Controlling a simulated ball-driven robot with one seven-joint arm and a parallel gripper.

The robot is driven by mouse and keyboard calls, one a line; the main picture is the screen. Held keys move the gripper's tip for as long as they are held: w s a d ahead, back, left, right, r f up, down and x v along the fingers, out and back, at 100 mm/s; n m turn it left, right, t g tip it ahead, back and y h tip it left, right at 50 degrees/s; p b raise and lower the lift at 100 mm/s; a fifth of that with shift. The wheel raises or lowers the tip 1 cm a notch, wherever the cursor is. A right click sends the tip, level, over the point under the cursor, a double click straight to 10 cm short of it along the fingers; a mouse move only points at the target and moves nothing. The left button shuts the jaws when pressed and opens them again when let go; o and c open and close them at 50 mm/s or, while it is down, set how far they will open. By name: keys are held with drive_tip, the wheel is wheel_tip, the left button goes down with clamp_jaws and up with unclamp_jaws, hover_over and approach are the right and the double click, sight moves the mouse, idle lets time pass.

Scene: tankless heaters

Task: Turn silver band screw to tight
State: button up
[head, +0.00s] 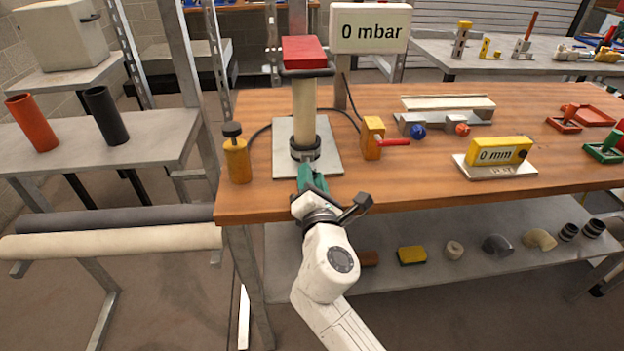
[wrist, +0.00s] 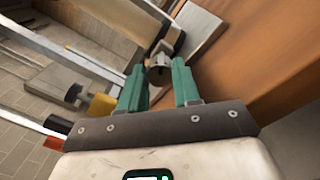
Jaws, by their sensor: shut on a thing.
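A cream upright pipe (head: 305,112) with a red block (head: 304,51) on top stands on a grey plate (head: 327,160) on the wooden bench. A dark and silver band (head: 303,150) wraps its lower end. My gripper (head: 308,172) is at the front of this band, its green fingers low against it. In the wrist view, my gripper (wrist: 158,70) has its two fingers on either side of a small round grey screw head (wrist: 158,76) and is shut on it. The fingers hide the screw in the head view, and its tightness cannot be told.
A display reading 0 mbar (head: 369,28) stands behind. A yellow valve with a red lever (head: 373,138) is close on the right, a yellow bottle-shaped part (head: 236,160) on the left. A yellow 0 mm gauge (head: 499,151) sits farther right. The bench front between them is clear.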

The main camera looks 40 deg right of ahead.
drive_tip(key=o, duration=1.1)
drive_tip(key=shift+f, duration=0.1)
drive_tip(key=shift+c, duration=0.2)
drive_tip(key=shift+s, duration=0.1)
